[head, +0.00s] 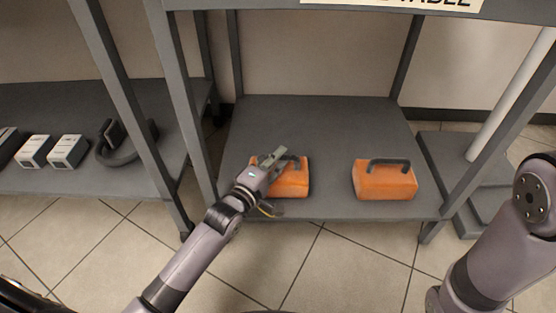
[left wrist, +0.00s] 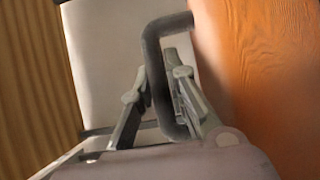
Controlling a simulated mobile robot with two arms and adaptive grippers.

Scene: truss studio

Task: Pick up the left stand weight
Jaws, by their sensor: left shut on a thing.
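The left stand weight (head: 292,180) is an orange block with a dark handle. It sits on the lower shelf (head: 325,130) of the grey table, near the front edge. My left gripper (head: 274,158) is at its handle, covering the block's left part in the head view. In the left wrist view the fingers (left wrist: 160,95) are on either side of the grey handle (left wrist: 156,60) and shut on it. The block's orange side (left wrist: 270,70) fills the right of that view. The right arm shows at the lower right, but its gripper is out of view.
A second orange weight (head: 385,181) with a dark handle sits to the right on the same shelf. Table legs (head: 178,100) stand close to my left arm. White boxes (head: 68,150) and dark headphones (head: 122,145) lie on a shelf at left. A pole (head: 505,95) rises from a grey base at right.

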